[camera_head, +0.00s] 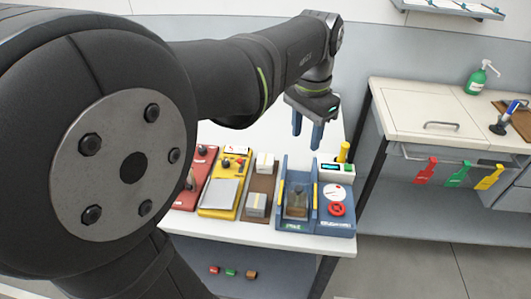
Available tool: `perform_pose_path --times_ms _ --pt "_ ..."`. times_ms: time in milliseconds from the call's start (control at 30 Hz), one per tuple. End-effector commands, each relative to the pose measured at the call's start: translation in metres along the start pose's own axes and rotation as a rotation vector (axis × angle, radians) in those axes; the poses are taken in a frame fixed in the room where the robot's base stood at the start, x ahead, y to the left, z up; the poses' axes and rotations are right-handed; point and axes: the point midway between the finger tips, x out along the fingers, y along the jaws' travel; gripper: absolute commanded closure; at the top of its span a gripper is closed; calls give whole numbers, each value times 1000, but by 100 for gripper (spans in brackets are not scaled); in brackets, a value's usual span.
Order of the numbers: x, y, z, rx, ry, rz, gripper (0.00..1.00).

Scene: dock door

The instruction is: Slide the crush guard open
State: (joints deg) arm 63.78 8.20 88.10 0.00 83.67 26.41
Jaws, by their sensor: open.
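A blue press-like station (292,225) stands at the front of the white bench, with upright blue side walls and yellow strips. Between the walls is a brownish block, seen partly through what looks like a clear panel; I take this to be the crush guard (297,200). Whether it is open or shut is too small to tell. My gripper (307,142) has two blue fingers pointing down, spread apart and empty. It hangs above and behind the station, apart from it.
Left are a brown tray (258,184), a yellow board (216,209) and a red board (183,202). The bench (240,137) is clear behind them.

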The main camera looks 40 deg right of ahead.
Motion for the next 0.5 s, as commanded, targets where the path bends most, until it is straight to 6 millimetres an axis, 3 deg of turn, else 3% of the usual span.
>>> perform_pose_path --times_ms 500 --pt "104 0 1 -3 -6 3 57"
